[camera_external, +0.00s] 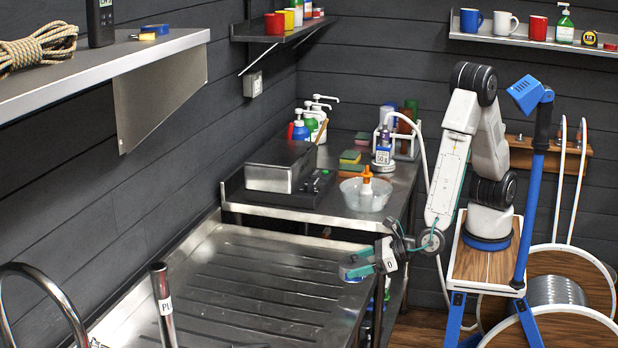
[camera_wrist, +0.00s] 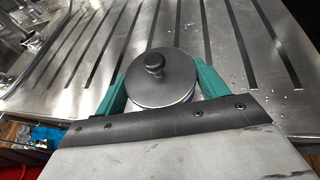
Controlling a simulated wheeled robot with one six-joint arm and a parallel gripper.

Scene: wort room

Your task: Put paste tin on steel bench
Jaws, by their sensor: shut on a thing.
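My gripper (camera_external: 358,267) is at the right edge of the grooved steel bench (camera_external: 255,285) in the external view. In the wrist view its two green fingers (camera_wrist: 160,88) are shut on a round grey tin with a dark knob on its lid, which I take to be the paste tin (camera_wrist: 150,85). The bench's grooved top (camera_wrist: 185,30) lies beyond the tin in the wrist view. In the external view the tin is mostly hidden by the gripper. I cannot tell whether the tin touches the bench.
Behind the bench, a steel counter (camera_external: 300,213) holds a metal box (camera_external: 280,165), a clear bowl (camera_external: 366,194) and pump bottles. A curved metal rail (camera_external: 45,290) and a labelled post (camera_external: 163,305) stand at the near left. The grooved top is largely clear.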

